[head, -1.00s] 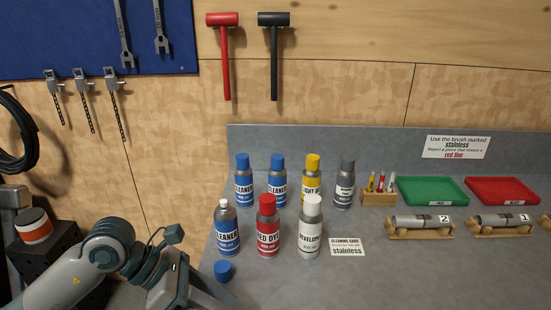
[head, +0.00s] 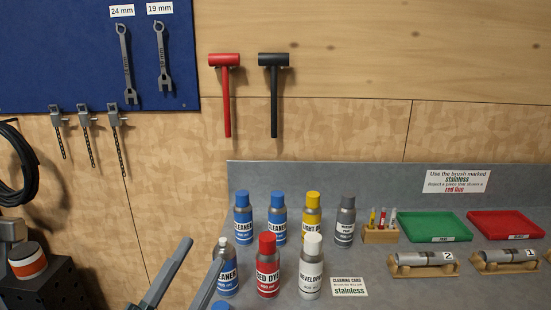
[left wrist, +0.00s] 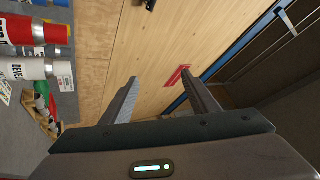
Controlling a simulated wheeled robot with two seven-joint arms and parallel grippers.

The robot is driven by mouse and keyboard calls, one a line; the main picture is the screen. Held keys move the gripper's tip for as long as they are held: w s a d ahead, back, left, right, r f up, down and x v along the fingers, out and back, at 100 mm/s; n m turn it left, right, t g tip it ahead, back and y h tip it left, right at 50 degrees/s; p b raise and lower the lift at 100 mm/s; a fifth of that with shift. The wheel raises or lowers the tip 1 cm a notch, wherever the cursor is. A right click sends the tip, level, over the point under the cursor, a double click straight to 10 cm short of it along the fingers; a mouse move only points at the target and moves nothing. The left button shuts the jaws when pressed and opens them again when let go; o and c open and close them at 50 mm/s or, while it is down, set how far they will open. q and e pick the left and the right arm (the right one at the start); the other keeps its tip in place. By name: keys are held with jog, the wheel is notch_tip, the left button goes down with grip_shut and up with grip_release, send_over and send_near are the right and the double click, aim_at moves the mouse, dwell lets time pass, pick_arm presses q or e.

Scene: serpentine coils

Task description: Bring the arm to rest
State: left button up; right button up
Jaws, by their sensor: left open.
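My left gripper (head: 205,253) is at the bottom of the head view, left of the front cleaner bottle (head: 227,277). Its two fingers point up and stand apart. In the left wrist view the same gripper (left wrist: 159,76) is open, with nothing between its fingers, and faces the wooden wall. The rest of my left arm is mostly below the head view. The front cleaner bottle has a white top and no blue cap. A blue cap (head: 221,305) shows at the bottom edge. My right gripper is not in view.
The grey bench (head: 375,278) holds several bottles, among them red dye (head: 267,274) and developer (head: 311,275). A brush holder (head: 380,235), a green tray (head: 434,227) and a red tray (head: 505,225) stand further right. A dark stand (head: 40,287) is at lower left.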

pick_arm(q)
jog(key=s+a+f+n+g+y, duration=0.1)
jog(key=a+f+n+g+y, duration=0.2)
jog(key=a+f+n+y, duration=0.55)
jog(key=s+a+f+n+g+y, duration=0.1)
jog(key=a+f+n+g+y, duration=0.25)
jog(key=f, duration=1.05)
jog(key=s+d+f+n+g, duration=0.25)
jog(key=s+f+g, duration=0.35)
jog(key=s+f, duration=0.45)
jog(key=s+d+f+n+g, duration=0.1)
jog(key=s+f+n+g, duration=0.3)
jog(key=s+f, duration=0.65)
jog(key=s+f+m+g+b, duration=0.1)
jog(key=s+f, duration=0.1)
jog(key=f, duration=1.3)
jog(key=s+f+g, duration=0.2)
jog(key=f, duration=1.2)
jog(key=s+a+f, duration=0.1)
jog(key=s+f, duration=0.7)
jog(key=s+a+f+g, duration=0.1)
jog(key=s+a+f, duration=0.1)
jog(key=s+f, duration=0.7)
jog(key=shift+s+a+f+h+b, duration=0.25)
jog(key=shift+s+h+b, duration=0.05)
jog(key=shift+b, duration=0.15)
